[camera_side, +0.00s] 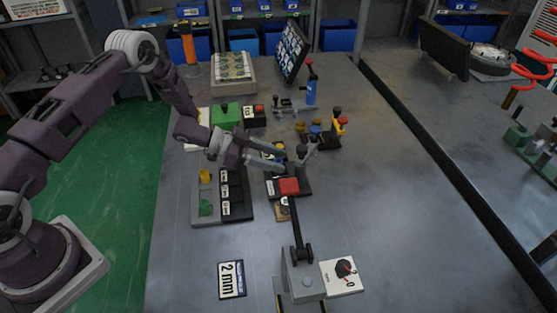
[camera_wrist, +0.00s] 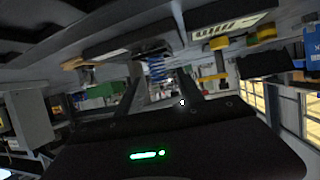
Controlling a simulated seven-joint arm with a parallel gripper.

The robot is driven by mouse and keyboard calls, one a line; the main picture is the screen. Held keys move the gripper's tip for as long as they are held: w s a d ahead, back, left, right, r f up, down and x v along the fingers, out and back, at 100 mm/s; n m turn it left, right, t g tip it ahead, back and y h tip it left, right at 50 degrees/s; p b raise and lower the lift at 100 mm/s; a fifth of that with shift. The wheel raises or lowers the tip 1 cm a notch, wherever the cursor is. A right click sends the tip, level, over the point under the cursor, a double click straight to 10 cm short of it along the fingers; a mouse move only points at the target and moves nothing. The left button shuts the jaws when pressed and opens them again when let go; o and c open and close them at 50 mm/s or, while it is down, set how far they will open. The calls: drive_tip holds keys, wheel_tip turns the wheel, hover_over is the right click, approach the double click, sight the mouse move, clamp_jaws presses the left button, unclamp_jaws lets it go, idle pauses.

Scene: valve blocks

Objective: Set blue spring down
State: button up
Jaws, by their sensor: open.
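My gripper (camera_side: 278,158) is open over the dark valve blocks at the middle of the table. In the wrist view its two fingers (camera_wrist: 162,88) stand apart. A blue spring (camera_wrist: 157,70) shows between and just beyond the fingertips, with a gap to the fingers on each side. In the side view a small bit of blue shows by the fingertips, mostly hidden by the fingers. I cannot tell exactly what the spring's end rests on.
A black compartment tray (camera_side: 236,194) with white labels lies to the left.

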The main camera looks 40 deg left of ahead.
drive_tip(key=v, duration=1)
drive_tip(key=shift+s+a+r, duration=0.15)
drive_tip(key=shift+a+r, duration=0.05)
drive_tip(key=shift+a, duration=0.1)
drive_tip(key=w+a+r+n+t+y, duration=0.25)
drive_tip(key=w+r+y, duration=0.35)
drive_tip(key=r, duration=0.4)
drive_tip(key=s+a+r+n+t+y, duration=0.1)
drive_tip(key=s+a+r+n+y, duration=0.15)
drive_tip(key=r, duration=0.35)
drive_tip(key=s+a+r+n+y, duration=0.1)
drive_tip(key=r+y, duration=0.2)
drive_tip(key=r, duration=0.4)
drive_tip(key=s+d+r+n+g+y, duration=0.1)
drive_tip(key=s+r+n, duration=0.15)
drive_tip(key=s, duration=0.45)
drive_tip(key=s+d+r+n+g+y, duration=0.1)
drive_tip(key=s+r+y, duration=0.15)
drive_tip(key=s, duration=0.55)
drive_tip(key=s+d+f+n+g+h, duration=0.1)
drive_tip(key=s+d+h, duration=0.1)
drive_tip(key=s, duration=0.7)
drive_tip(key=s+d+f+n+g+h, duration=0.1)
drive_tip(key=s+d+f+g, duration=0.1)
drive_tip(key=s+d, duration=0.3)
drive_tip(key=s, duration=0.4)
drive_tip(key=shift+s+d+h, duration=0.2)
drive_tip(key=shift+d+h, duration=0.1)
drive_tip(key=shift+h, duration=0.1)
